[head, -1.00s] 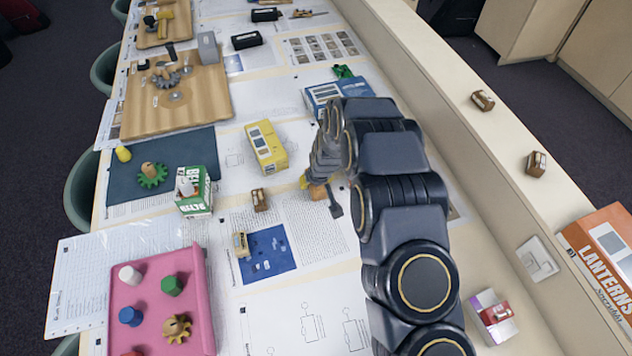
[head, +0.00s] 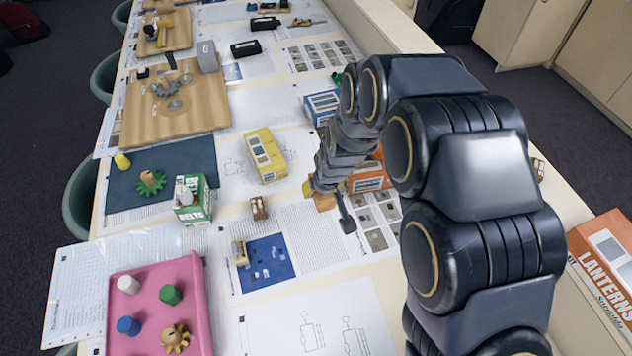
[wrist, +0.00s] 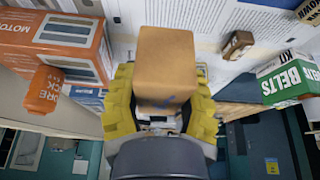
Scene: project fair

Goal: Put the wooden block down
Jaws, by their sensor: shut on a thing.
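The wooden block (wrist: 166,68) is plain brown and sits between the yellow fingertips of my gripper (wrist: 163,100), which is shut on it. In the head view the block (head: 323,202) shows small and partly covered under my gripper (head: 315,192), over the white printed sheets at the table's middle. I cannot tell whether its underside touches the table.
An orange box (head: 369,177) stands close to the right of my gripper, and a yellow box (head: 265,155) behind it to the left. A small brown block (head: 258,208) and a green belts box (head: 191,200) lie left. Printed paper in front is mostly bare.

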